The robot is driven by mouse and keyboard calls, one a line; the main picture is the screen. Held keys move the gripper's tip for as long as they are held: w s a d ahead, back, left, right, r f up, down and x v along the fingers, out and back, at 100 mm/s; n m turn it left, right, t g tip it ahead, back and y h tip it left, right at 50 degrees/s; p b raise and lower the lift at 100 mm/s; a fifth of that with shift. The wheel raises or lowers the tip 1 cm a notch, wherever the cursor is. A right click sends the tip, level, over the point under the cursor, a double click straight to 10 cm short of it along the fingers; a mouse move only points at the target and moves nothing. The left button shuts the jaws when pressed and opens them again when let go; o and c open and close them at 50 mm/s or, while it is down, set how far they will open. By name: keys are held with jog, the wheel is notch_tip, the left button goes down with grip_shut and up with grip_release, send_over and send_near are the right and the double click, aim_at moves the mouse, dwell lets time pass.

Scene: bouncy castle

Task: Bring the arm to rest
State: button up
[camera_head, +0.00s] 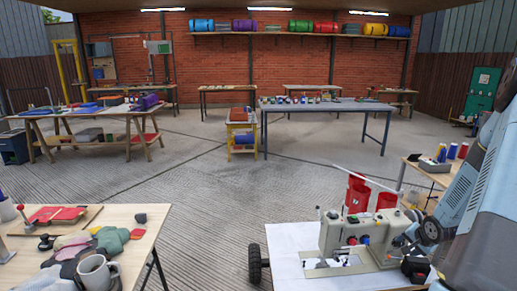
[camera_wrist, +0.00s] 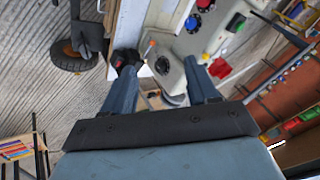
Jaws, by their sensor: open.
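My arm (camera_head: 475,210) fills the right side of the head view, pale blue-grey and close to the camera. In the wrist view my gripper (camera_wrist: 162,76) has its two blue-grey fingers spread wide apart, with nothing held between them. Past the fingertips is a beige sewing machine (camera_wrist: 175,42) with coloured knobs. The same sewing machine (camera_head: 342,232) stands on a white-topped table (camera_head: 285,240) in the head view, just left of my arm. I cannot tell the exact gap between fingers and machine. The gripper's fingertips are not clear in the head view.
Red containers (camera_head: 357,196) stand behind the machine. A black wheel (camera_head: 255,263) is at the table's left side. A workbench (camera_head: 140,222) with a mug (camera_head: 93,272) and cloth is at the lower left. Open concrete floor (camera_head: 200,190) lies between the benches.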

jog(key=s+a+r+n+h, duration=0.1)
jog(key=a+r+n, duration=0.1)
jog(key=a+r, duration=0.45)
jog(key=s+a+r+n+g+h, duration=0.1)
jog(key=a+r, duration=0.2)
jog(key=r, duration=0.7)
jog(key=s+a+r+n+h, duration=0.1)
jog(key=a+r+n, duration=0.1)
jog(key=a+r, duration=0.45)
jog(key=s+a+r+n+y, duration=0.2)
jog(key=s+a+r+n, duration=0.1)
jog(key=s+a+r, duration=0.3)
jog(key=s+a+r+n+y, duration=0.1)
jog(key=s+a+r+n, duration=0.2)
jog(key=s+a+r, duration=0.4)
jog(key=s+a, duration=0.3)
jog(key=s, duration=0.4)
jog(key=shift+s+a+r+y, duration=0.2)
jog(key=shift+s+a+y, duration=0.2)
jog(key=shift+c, duration=0.2)
